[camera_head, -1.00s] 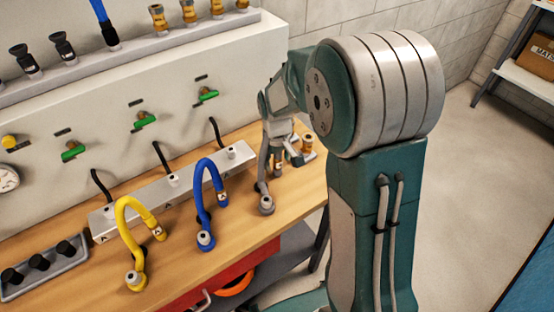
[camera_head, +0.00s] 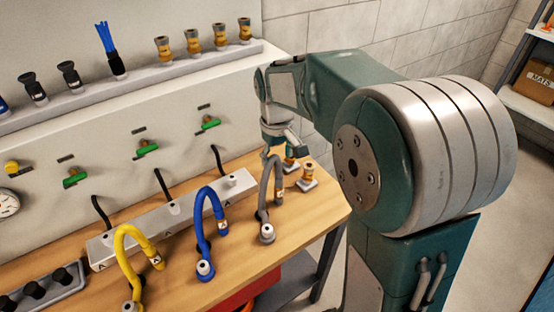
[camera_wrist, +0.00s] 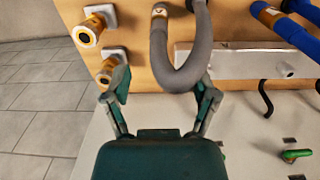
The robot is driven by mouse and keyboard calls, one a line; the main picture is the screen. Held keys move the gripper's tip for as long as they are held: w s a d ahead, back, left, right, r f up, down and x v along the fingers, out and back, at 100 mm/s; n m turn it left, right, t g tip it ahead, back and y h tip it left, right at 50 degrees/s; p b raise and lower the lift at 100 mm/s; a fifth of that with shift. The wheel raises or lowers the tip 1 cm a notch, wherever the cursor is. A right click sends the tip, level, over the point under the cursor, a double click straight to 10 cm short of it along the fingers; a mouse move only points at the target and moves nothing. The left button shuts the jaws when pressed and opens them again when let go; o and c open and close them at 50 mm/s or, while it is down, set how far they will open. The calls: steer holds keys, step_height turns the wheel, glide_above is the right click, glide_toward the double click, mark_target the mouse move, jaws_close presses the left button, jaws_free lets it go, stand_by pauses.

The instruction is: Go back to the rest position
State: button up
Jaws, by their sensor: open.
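My gripper (camera_head: 284,146) is open and above the right end of the workbench, just behind the grey hose (camera_head: 266,195). In the wrist view my gripper (camera_wrist: 163,92) has its two fingers spread wide with nothing clamped between them. The bend of the grey hose (camera_wrist: 180,78) shows beyond the gap between the fingertips; I cannot tell the exact distance. The grey hose stands in an arch on the bench. Part of its back is hidden near my gripper.
A blue hose (camera_head: 203,225) and a yellow hose (camera_head: 123,252) arch beside a metal manifold (camera_head: 130,231). Brass fittings (camera_wrist: 87,33) stand close to my gripper. Floor at right is open.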

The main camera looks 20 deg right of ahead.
steer(key=s+r+m+t, duration=0.1)
steer(key=s+r+t, duration=0.1)
steer(key=s, duration=0.8)
steer(key=s+r+m+t, duration=0.2)
steer(key=s+r+t, duration=0.1)
steer(key=s, duration=0.8)
steer(key=shift+d+r+m+t, duration=0.15)
steer(key=shift+r+m+t, duration=0.15)
steer(key=shift+r, duration=0.5)
steer(key=shift+c, duration=1.1)
